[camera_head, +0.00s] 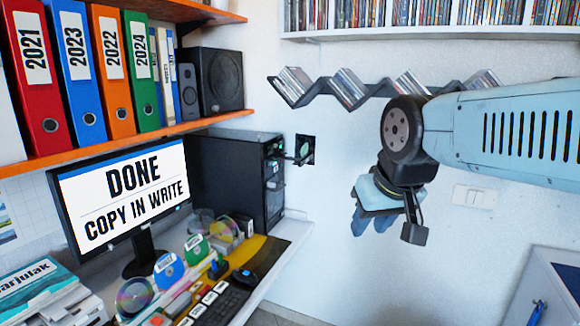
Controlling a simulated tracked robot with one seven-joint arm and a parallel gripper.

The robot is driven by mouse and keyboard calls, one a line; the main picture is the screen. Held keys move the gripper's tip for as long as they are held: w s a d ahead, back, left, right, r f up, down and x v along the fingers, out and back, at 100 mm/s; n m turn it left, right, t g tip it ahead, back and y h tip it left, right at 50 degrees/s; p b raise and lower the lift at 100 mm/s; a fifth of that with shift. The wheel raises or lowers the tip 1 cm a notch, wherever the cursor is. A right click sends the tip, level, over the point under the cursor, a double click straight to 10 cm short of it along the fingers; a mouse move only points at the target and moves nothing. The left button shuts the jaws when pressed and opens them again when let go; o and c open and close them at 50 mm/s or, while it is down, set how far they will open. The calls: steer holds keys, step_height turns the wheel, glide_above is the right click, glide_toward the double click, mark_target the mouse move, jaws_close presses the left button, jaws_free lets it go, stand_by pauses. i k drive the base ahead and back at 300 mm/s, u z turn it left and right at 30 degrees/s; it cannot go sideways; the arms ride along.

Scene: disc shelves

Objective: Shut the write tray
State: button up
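A black computer tower (230,180) stands on the desk behind the monitor, its front facing right. A thin dark tray (298,159) sticks out of the upper part of that front, so one drive is open. I cannot read a label that marks it as the write tray. A pale greenish disc-like shape (304,147) shows just above the tray, against a dark square on the wall. My gripper (372,222) hangs in the air to the right of the tower, lower than the tray and clear of it. Its blue fingers point down. Nothing shows between them, and their gap is unclear.
The monitor (125,195) reads "DONE COPY IN WRITE". Discs, coloured holders and a keyboard (222,304) crowd the desk. Binders and speakers fill the orange shelf (120,143) above. A dark zigzag rack (325,92) with disc cases runs along the wall. Open air lies between tower and gripper.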

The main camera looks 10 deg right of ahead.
mark_target(301, 162)
steer(key=z, duration=0.25)
steer(key=i, duration=0.9)
steer(key=u, duration=0.95)
steer(key=k, duration=1.1)
steer(key=z, duration=0.2)
steer(key=i, duration=0.65)
